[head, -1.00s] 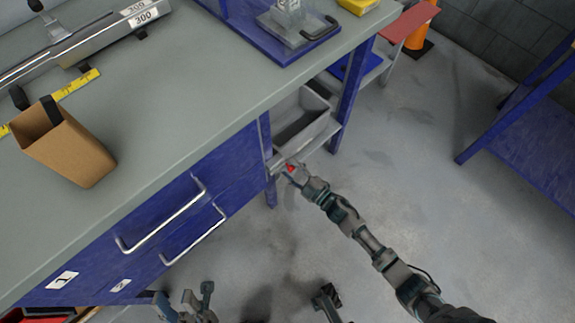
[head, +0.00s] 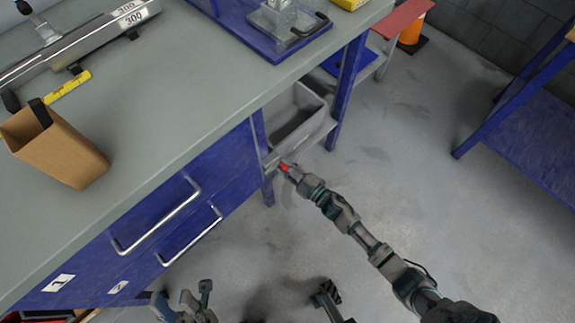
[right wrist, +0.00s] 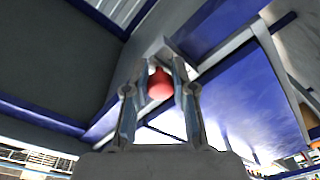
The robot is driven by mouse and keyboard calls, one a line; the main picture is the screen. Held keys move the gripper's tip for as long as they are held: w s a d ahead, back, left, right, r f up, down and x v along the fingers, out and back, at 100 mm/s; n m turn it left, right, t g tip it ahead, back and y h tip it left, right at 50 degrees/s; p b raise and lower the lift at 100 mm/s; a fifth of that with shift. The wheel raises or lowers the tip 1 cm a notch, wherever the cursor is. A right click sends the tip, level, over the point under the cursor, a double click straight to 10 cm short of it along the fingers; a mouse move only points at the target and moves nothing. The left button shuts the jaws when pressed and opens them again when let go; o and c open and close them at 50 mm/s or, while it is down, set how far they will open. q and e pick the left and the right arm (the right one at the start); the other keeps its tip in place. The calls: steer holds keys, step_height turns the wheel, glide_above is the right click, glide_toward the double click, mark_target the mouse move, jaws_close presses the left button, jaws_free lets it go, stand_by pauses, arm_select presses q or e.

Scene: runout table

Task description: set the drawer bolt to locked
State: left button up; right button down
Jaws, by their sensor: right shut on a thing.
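The bolt's red knob (head: 284,168) shows at the drawer cabinet's right end, just under the tabletop edge. In the right wrist view the red knob (right wrist: 160,84) sits between the two fingers of my right gripper (right wrist: 160,92). My right gripper (head: 287,169) is shut on the knob, and its arm comes in from the lower right. The bolt's bar and its seat are hidden, so I cannot tell its position. The blue drawers (head: 190,212) look closed, with silver handles. My left gripper (head: 197,298) is at the bottom edge, empty, its fingers apart, away from the drawers.
The grey worktop (head: 170,110) carries a cardboard box (head: 60,150), a yellow rule (head: 68,86) and a metal rail (head: 85,42). A grey bin (head: 298,115) sits on a low shelf beside the drawers, close to my right gripper.

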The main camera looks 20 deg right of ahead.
steer(key=a, duration=0.3)
steer(key=s+a+r, duration=0.1)
steer(key=shift+a+p, duration=0.15)
steer(key=shift+p, duration=0.25)
steer(key=shift+a, duration=0.15)
steer(key=c, duration=1.2)
jaws_free()
steer(key=shift+o, duration=1.4)
steer(key=shift+a+f, duration=0.15)
steer(key=shift+a, duration=0.2)
glide_toward(269, 172)
steer(key=v, duration=0.4)
steer(key=shift+w+d+f, duration=0.15)
steer(key=shift+d+f, duration=0.15)
